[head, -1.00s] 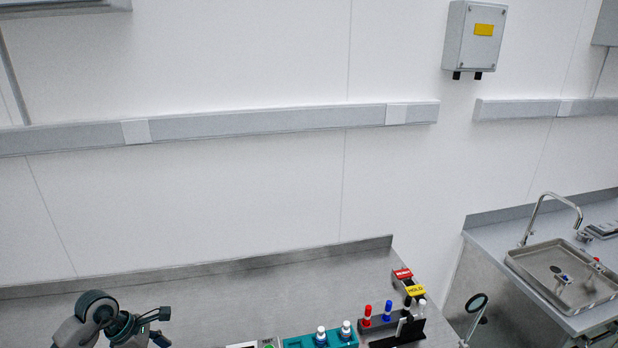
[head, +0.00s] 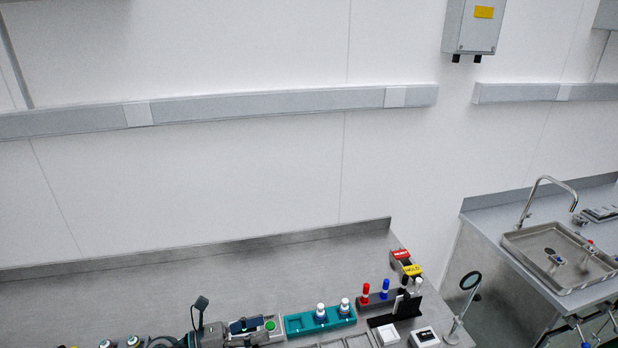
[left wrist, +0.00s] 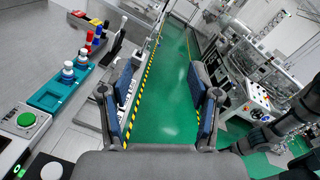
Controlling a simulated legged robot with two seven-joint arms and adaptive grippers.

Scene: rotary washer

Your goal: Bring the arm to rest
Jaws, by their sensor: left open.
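My left gripper (left wrist: 163,105) is open and empty in the left wrist view, its two blue-padded fingers spread wide over the green floor. In the head view, part of my left gripper (head: 208,328) shows at the bottom edge, just left of a device with a green button (head: 270,325). The gripper overlaps part of that device in the picture; I cannot tell if they touch. My right gripper is in neither view.
A teal rack (head: 300,324) with two white-capped bottles stands right of the device. The back of the bench (head: 150,290) is clear. A sink (head: 545,240) stands at right.

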